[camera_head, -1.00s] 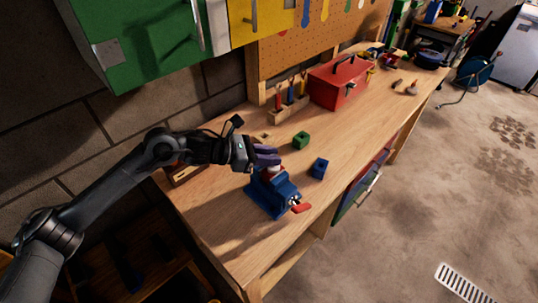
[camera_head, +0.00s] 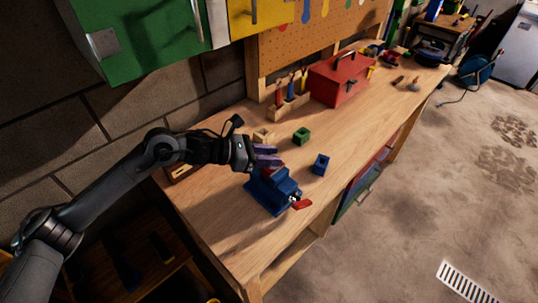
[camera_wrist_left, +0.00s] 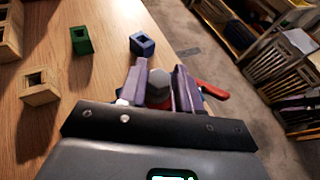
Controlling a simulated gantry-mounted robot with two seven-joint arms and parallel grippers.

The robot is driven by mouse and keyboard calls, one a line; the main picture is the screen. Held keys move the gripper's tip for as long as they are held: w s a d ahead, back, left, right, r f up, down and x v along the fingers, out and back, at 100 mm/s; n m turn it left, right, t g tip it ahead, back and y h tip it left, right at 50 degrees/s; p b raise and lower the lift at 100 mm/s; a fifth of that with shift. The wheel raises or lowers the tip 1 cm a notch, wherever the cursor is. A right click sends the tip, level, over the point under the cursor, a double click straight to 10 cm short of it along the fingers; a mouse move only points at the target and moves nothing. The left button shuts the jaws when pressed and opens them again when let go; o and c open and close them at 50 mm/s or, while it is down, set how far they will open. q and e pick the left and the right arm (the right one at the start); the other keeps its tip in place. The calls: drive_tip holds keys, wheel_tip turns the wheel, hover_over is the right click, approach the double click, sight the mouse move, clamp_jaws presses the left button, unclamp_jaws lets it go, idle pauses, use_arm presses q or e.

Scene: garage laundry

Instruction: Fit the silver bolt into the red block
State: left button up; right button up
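The silver bolt (camera_wrist_left: 158,87) shows its grey hexagonal head in the left wrist view, between the purple fingers of my left gripper (camera_wrist_left: 160,88). The fingers stand apart on either side of the head. I cannot tell whether they press on it. The red block (camera_head: 273,168) is clamped in the blue vise (camera_head: 270,194), right below my left gripper (camera_head: 266,155). A little red of the block also shows under the bolt head in the wrist view. The bolt's shaft is hidden, and so is the hole. My right gripper is not in view.
A blue block (camera_head: 321,164), a green block (camera_head: 302,136) and a wooden block (camera_head: 264,136) stand on the workbench (camera_head: 220,222) near the vise. A red toolbox (camera_head: 340,80) and a tool rack (camera_head: 289,105) stand farther back. The vise has a red handle (camera_head: 301,204).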

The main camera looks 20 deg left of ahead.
use_arm(q)
drive_tip(key=o, duration=0.4)
drive_tip(key=shift+c, duration=0.2)
drive_tip(key=v, duration=1)
drive_tip(key=shift+s+a+r, duration=0.2)
drive_tip(key=shift+a, duration=0.1)
